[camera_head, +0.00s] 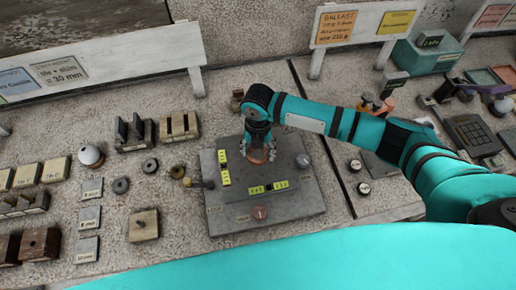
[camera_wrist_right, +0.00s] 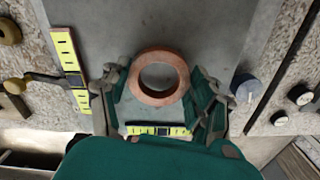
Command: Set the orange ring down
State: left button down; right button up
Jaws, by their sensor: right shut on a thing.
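The orange ring (camera_wrist_right: 160,98) is a copper-coloured, thick-walled ring. In the wrist view it sits between the fingers of my right gripper (camera_wrist_right: 158,82), which is shut on it. In the head view the right gripper (camera_head: 258,146) points down over the grey plate (camera_head: 225,222), with a bit of the ring (camera_head: 257,156) showing below the fingers. Whether the ring touches the plate or hangs just above it, I cannot tell. My left gripper is not in view.
Slotted blocks (camera_head: 180,125) and a white sphere (camera_head: 91,154) stand further left.

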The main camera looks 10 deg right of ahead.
jog(key=shift+f, duration=0.55)
jog(key=o, duration=1)
jog(key=shift+r, duration=0.2)
jog(key=shift+r+p, duration=1.85)
jog(key=shift+r, duration=0.05)
jog(key=shift+s+f, duration=0.1)
jog(key=shift+f, duration=0.05)
